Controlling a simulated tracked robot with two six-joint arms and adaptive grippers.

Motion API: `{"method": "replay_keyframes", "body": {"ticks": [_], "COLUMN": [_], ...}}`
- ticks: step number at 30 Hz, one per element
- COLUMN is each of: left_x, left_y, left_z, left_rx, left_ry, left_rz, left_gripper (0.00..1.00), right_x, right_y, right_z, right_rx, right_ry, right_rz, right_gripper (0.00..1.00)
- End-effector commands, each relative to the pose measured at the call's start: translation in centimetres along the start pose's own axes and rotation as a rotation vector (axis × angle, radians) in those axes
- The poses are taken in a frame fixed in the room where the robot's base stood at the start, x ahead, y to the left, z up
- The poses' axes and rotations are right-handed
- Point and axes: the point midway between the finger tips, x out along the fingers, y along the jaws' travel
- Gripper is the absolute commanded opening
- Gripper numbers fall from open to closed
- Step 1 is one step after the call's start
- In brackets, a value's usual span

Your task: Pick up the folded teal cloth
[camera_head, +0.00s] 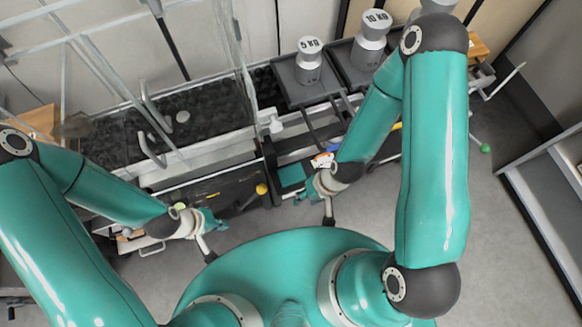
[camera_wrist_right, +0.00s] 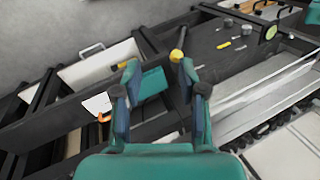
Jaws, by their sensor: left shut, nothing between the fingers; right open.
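The folded teal cloth (camera_head: 292,176) lies on a dark shelf or compartment of the weighing table, below the scale rods. In the right wrist view the cloth (camera_wrist_right: 153,83) shows between and beyond my right fingers. My right gripper (camera_head: 304,196) is open, its tips close to the cloth in the head view; the wrist view (camera_wrist_right: 158,75) shows nothing held. Whether the fingers touch the cloth I cannot tell.
A yellow knob (camera_head: 262,189) sits just left of the cloth and also shows in the right wrist view (camera_wrist_right: 177,55). A white and orange item (camera_head: 322,160) lies to its right. The 5 KG weight (camera_head: 308,65) and 10 KG weight (camera_head: 371,45) stand on dark plates behind.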

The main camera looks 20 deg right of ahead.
Motion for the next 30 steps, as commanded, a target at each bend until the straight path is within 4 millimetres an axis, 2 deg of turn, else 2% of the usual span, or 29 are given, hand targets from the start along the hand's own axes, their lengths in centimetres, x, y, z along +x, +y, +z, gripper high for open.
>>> {"method": "replay_keyframes", "body": {"ticks": [8, 13, 18, 24, 30], "left_x": [0.0, 0.7, 3.2, 7.0, 9.5], "left_y": [0.0, -0.2, -1.2, -2.5, -3.4], "left_z": [0.0, 0.0, 0.0, 0.0, 0.0], "left_rx": [0.0, 0.0, 0.0, 0.0, 0.0], "left_ry": [-0.001, -0.001, -0.001, -0.001, -0.001], "left_rz": [0.0, 0.0, 0.0, 0.0, 0.0], "left_gripper": [0.0, 0.0, 0.0, 0.0, 0.0], "right_x": [0.0, 0.3, 0.8, 0.6, -0.2], "right_y": [0.0, 0.1, 0.7, 0.4, -0.6], "right_z": [0.0, -0.7, -3.5, -7.0, -8.2], "right_rx": [0.0, -0.015, -0.08, -0.181, -0.244], "right_ry": [-0.001, 0.019, 0.099, 0.211, 0.261], "right_rz": [0.0, 0.016, 0.09, 0.21, 0.287], "right_gripper": [0.43, 0.72, 1.0, 1.0, 1.0]}}
